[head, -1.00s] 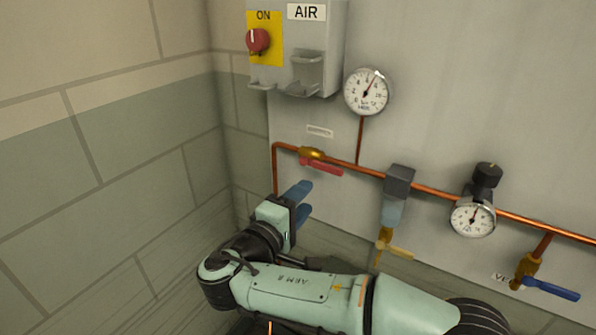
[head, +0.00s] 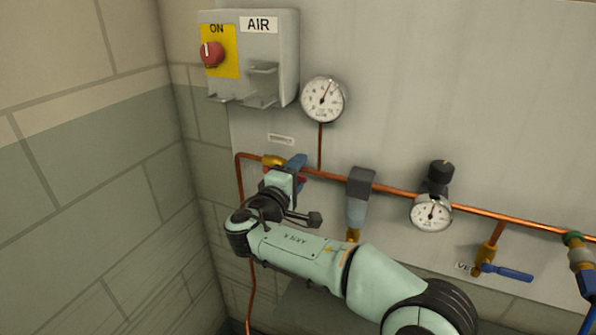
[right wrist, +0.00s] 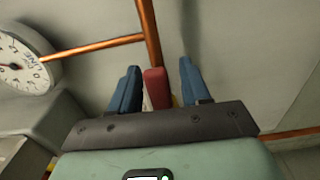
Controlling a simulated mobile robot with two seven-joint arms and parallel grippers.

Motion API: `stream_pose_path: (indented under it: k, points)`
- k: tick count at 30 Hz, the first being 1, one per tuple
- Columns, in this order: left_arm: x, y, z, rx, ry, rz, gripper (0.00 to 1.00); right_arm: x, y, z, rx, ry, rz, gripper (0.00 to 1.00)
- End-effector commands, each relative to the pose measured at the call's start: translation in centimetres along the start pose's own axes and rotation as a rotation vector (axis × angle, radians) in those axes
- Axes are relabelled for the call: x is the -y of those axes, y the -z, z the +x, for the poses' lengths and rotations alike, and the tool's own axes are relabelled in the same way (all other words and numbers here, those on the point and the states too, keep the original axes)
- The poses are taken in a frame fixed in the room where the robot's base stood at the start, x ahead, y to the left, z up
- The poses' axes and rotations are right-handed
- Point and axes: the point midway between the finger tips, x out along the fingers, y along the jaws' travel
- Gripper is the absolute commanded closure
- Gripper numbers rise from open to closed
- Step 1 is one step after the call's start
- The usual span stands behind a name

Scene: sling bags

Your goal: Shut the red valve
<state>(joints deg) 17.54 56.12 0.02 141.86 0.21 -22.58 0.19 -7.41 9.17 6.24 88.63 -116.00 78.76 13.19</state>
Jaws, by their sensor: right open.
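The red valve has a brass body (head: 273,161) on the copper pipe at the wall panel's left side. Its red handle is mostly hidden behind my right gripper (head: 294,166) in the head view. In the right wrist view the red handle (right wrist: 157,88) lies between the two blue fingers of my right gripper (right wrist: 159,68). The fingers are open, with a gap visible on both sides of the handle. My left gripper is not in view.
The copper pipe (head: 395,192) runs right past a grey filter unit (head: 358,190) and a regulator gauge (head: 432,213). A blue-handled valve (head: 507,272) hangs lower right. Above are a round gauge (head: 323,99) and the AIR box (head: 270,60). A brick wall (head: 90,170) stands left.

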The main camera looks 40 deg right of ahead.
Motion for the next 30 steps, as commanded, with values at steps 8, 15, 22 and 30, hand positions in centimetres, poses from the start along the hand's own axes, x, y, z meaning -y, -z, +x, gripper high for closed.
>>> stream_pose_path:
  k: [8,15,22,30]
  points:
    - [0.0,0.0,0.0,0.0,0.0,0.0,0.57,0.0,0.0,0.1,0.0,0.0,0.0,0.6]
    - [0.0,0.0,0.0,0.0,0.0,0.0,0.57,0.0,0.0,0.1,0.0,0.0,0.0,1.0]
    - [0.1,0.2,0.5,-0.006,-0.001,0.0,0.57,0.3,0.1,0.1,0.0,0.0,0.023,1.0]
    - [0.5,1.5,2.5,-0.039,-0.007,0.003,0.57,1.6,0.9,0.5,0.0,-0.001,0.163,1.0]
